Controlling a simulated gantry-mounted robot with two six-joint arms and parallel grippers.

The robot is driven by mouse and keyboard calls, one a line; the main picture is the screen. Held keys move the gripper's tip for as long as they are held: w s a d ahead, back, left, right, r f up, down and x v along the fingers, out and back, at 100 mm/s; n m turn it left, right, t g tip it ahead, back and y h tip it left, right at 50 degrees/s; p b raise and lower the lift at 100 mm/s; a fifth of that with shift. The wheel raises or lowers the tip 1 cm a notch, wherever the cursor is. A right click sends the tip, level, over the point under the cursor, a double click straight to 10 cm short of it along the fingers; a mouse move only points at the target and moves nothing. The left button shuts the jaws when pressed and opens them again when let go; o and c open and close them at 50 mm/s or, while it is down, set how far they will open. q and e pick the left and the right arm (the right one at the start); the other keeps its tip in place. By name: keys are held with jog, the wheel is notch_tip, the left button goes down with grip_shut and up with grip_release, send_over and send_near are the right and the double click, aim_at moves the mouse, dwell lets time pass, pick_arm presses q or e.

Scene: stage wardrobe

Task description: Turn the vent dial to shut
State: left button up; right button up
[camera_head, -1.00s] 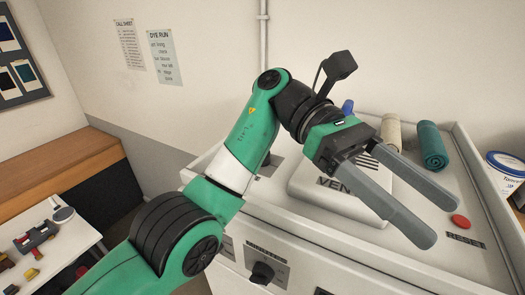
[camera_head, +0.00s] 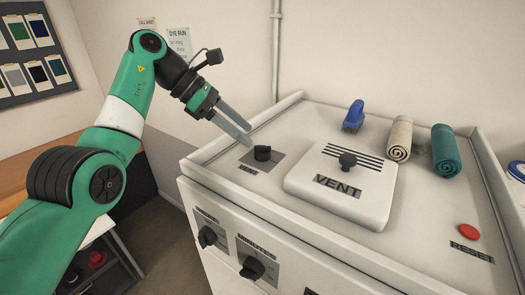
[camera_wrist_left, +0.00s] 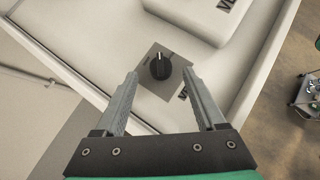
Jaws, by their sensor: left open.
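The black vent dial (camera_head: 262,153) sits on a grey square plate at the left of the machine's top, with a small label in front that is hard to read. In the left wrist view the dial (camera_wrist_left: 160,67) shows a pale pointer mark aimed toward the picture's top. My left gripper (camera_head: 247,135) is open and empty, its fingertips above and just behind-left of the dial. In the wrist view its fingers (camera_wrist_left: 162,76) lie either side of the dial plate, apart from the dial. My right gripper is not in view.
A raised lid marked VENT (camera_head: 338,190) with a black knob stands right of the dial. Behind are a blue object (camera_head: 354,115), a cream roll (camera_head: 398,138) and a teal roll (camera_head: 446,150). A red reset button (camera_head: 469,231) is at right. Raised rims edge the top.

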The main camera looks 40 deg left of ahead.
aim_at(262, 146)
pick_arm(q)
jog(key=x, duration=0.6)
jog(key=shift+w+d+f, duration=0.2)
jog(key=shift+f, duration=0.05)
jog(key=shift+c, duration=0.2)
jog(key=shift+b, duration=0.35)
grip_shut()
